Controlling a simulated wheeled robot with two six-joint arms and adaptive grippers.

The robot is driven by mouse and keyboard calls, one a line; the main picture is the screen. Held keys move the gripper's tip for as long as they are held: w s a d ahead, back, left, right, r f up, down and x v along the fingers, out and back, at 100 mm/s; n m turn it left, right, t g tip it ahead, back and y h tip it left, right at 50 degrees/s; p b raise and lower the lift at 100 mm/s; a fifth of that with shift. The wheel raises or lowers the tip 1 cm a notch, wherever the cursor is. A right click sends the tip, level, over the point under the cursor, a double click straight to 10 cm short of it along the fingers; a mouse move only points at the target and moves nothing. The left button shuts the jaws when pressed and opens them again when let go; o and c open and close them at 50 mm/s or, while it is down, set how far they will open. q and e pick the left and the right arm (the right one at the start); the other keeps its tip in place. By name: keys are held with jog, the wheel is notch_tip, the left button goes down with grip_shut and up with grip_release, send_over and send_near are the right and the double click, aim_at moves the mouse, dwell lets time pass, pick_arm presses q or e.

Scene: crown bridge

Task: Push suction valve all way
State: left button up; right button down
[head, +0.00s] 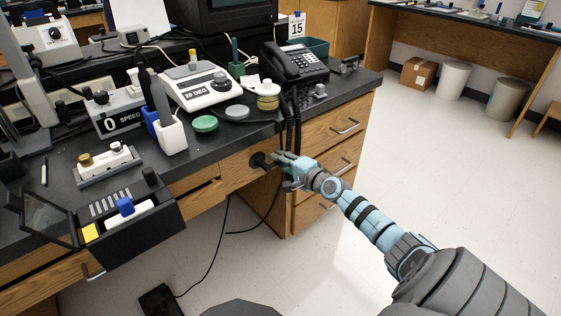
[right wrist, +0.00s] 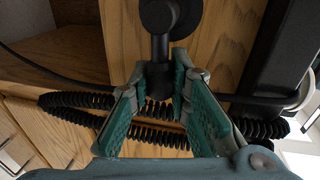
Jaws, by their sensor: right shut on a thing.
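The suction valve (head: 258,160) is a black fitting on the wooden front of the bench, just under the black worktop. In the right wrist view the suction valve (right wrist: 161,45) shows a round base on the wood and a stem that ends in a thicker black tip. My right gripper (head: 280,161) is at the valve, its arm coming from the lower right. In the right wrist view the green-padded fingers of my right gripper (right wrist: 162,80) are shut on the tip from both sides. My left gripper is not in view.
Wooden drawers (head: 338,165) stand right of the valve. An open black box (head: 130,215) sits at the bench's left front.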

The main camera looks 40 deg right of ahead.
jog(key=shift+f, duration=0.1)
jog(key=c, duration=1.5)
grip_release()
